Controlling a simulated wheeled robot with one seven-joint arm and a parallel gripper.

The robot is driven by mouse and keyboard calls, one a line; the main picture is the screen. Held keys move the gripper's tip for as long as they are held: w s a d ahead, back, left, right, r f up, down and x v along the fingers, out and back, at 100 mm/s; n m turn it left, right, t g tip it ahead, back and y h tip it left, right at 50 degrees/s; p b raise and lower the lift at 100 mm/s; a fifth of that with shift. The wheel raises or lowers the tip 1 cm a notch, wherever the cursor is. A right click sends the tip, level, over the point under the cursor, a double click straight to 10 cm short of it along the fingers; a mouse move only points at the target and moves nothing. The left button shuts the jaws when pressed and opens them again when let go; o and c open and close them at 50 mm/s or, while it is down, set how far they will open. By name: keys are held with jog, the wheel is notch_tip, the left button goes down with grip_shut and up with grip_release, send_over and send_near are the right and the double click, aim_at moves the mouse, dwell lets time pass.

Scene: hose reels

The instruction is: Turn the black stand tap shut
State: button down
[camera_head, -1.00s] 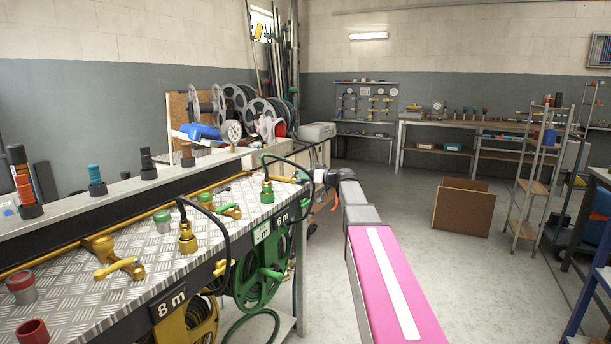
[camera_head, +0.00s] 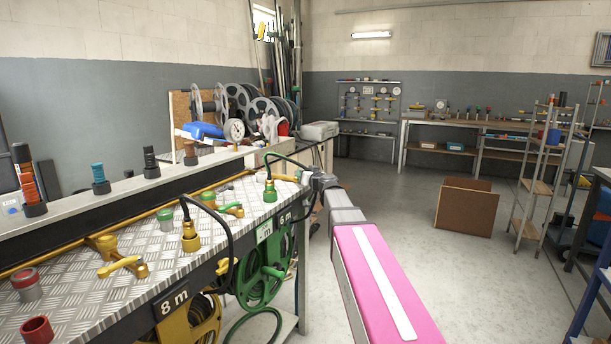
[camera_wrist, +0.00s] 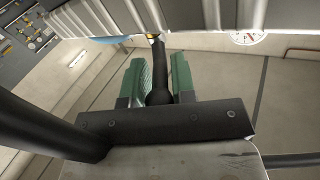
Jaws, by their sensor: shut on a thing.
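A small yellow part shows at the handle's far end. How far the tap is turned cannot be told. In the head view, my pink and grey arm reaches away to the far end of the reel bench (camera_head: 130,250); the fingertips and the black tap cannot be made out there.
A cardboard box (camera_head: 467,207) stands on the open floor to the right.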

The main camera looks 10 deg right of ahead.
jog(key=shift+s+a+m+t+h, duration=0.2)
jog(key=shift+m+t+h, duration=0.3)
jog(key=shift+h, duration=0.4)
jog(key=shift+w+a+h, duration=0.1)
jog(key=shift+h, duration=0.2)
jog(key=c, duration=1.1)
grip_release()
jog(key=v, duration=1)
jog(key=shift+s, duration=0.4)
